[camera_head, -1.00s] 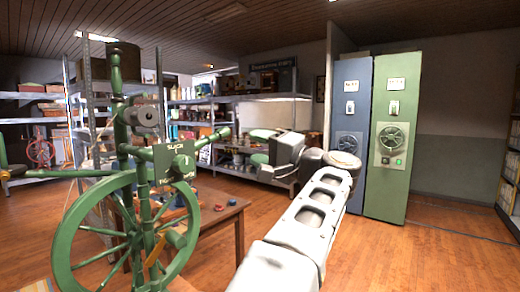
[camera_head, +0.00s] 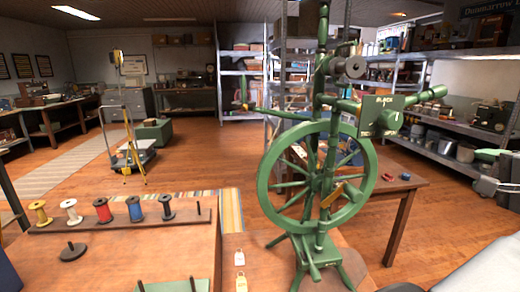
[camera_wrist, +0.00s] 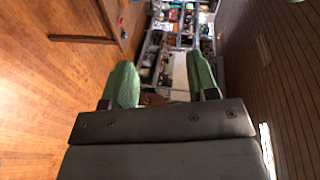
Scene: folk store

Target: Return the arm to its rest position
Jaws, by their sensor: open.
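My gripper (camera_wrist: 163,84) shows in the wrist view with its two green fingers spread apart. Nothing is between them except the distant shelves behind. In the head view, part of my pale arm shows at the lower right edge, and its gripper end is cut off or unclear there.
A wooden table (camera_head: 405,186) stands behind the wheel. A near bench (camera_head: 150,250) holds a rack (camera_head: 130,222) of several spools. Metal shelves (camera_head: 450,157) line the right side. A yellow-framed stand (camera_head: 128,150) is at the left. Open wooden floor (camera_head: 190,165) lies between.

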